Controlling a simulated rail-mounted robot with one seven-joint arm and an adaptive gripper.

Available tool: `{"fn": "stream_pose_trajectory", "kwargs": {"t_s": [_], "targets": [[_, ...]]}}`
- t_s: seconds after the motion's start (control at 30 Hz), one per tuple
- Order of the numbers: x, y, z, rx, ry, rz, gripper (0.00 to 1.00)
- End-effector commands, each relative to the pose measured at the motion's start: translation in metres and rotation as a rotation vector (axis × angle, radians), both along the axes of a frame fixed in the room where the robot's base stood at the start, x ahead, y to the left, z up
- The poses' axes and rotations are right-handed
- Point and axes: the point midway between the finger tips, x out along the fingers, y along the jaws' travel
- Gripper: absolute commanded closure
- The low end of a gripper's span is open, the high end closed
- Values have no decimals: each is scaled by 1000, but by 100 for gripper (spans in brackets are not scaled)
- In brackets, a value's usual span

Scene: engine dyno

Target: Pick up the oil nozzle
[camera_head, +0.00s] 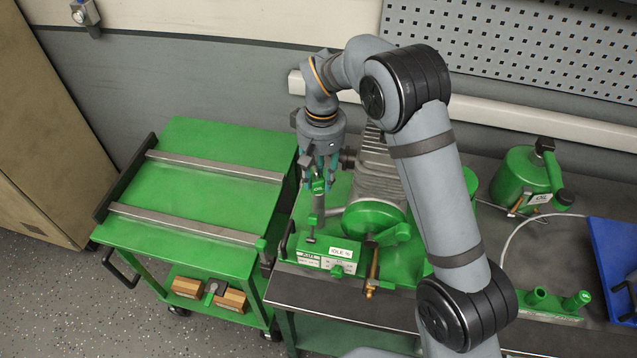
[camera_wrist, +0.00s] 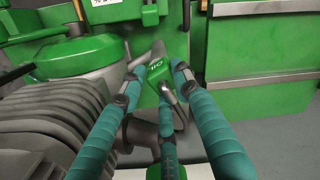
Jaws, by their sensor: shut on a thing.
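The oil nozzle (camera_head: 319,187) has a green body with a white "OIL" label and a grey lower part. It stands near upright beside the engine, over the left end of the bench. My gripper (camera_head: 321,172) points down with its teal fingers around the nozzle's upper part.
The grey finned engine (camera_head: 372,160) stands close at the right of the gripper. A green box labelled "IDLE" (camera_head: 318,257) is in front. A green cart (camera_head: 210,210) with two rails stands left. A green can (camera_head: 522,178) and blue tray (camera_head: 612,262) are at right.

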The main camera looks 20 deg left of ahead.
Motion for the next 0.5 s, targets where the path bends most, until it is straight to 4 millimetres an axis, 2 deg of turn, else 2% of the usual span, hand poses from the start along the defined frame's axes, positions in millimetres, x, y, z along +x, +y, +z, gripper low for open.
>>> {"fn": "stream_pose_trajectory", "kwargs": {"t_s": [0.27,0.37,0.5], "targets": [[0,0,3,1,-2,0,100],[1,1,15,3,-3,0,100],[1,1,42,4,-6,0,100]]}}
